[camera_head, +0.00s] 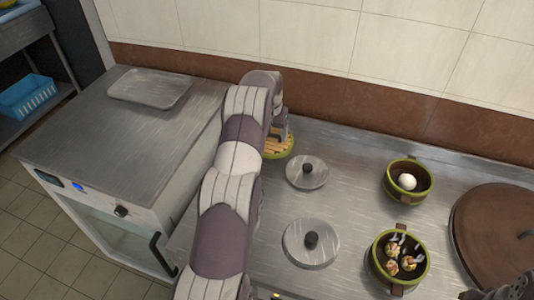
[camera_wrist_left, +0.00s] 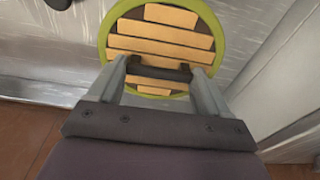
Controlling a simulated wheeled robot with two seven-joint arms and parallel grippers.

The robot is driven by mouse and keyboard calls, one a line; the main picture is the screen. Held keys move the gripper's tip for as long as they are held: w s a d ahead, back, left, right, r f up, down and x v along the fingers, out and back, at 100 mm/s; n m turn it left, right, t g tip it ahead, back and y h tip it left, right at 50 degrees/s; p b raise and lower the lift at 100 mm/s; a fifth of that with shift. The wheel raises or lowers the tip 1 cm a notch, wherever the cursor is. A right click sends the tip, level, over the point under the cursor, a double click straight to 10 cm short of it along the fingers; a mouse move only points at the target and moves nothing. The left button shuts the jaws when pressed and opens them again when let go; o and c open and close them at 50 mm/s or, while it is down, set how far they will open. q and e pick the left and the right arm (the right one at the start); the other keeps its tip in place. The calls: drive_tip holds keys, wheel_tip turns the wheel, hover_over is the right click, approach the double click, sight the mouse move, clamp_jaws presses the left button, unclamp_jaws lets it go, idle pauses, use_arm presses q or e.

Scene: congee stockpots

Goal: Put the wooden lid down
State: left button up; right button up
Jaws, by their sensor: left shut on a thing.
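The wooden lid (camera_wrist_left: 160,22) is round, with light wood slats, a green rim and a dark bar handle. In the left wrist view my left gripper (camera_wrist_left: 160,73) is shut on that handle. In the head view the wooden lid (camera_head: 279,150) shows partly behind my left arm, with my left gripper (camera_head: 282,130) above it at the back left of the metal counter. I cannot tell whether the lid touches the counter. A small part of what looks like my right gripper (camera_head: 508,289) shows at the bottom right corner; its fingers are not clear.
Two metal lids with black knobs, one at the back (camera_head: 306,172) and one in front (camera_head: 311,243), lie right of my left arm. A pot with an egg (camera_head: 393,191) and a pot with several pieces (camera_head: 378,271) stand farther right, beside a large brown lid (camera_head: 480,225). Counter between is clear.

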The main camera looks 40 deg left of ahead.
use_arm(q)
drive_tip(key=shift+s+a+f, duration=0.45)
drive_tip(key=shift+s+a, duration=0.15)
drive_tip(key=shift+a, duration=0.05)
drive_tip(key=shift+s+a+f, duration=0.4)
drive_tip(key=shift+s+a, duration=0.15)
drive_tip(key=shift+a, duration=0.05)
drive_tip(key=f, duration=0.3)
drive_tip(key=shift+w+f+p, duration=0.2)
drive_tip(key=shift+f+p, duration=0.05)
drive_tip(key=shift+p, duration=0.15)
drive_tip(key=shift+r, duration=0.1)
drive_tip(key=shift+s, duration=0.1)
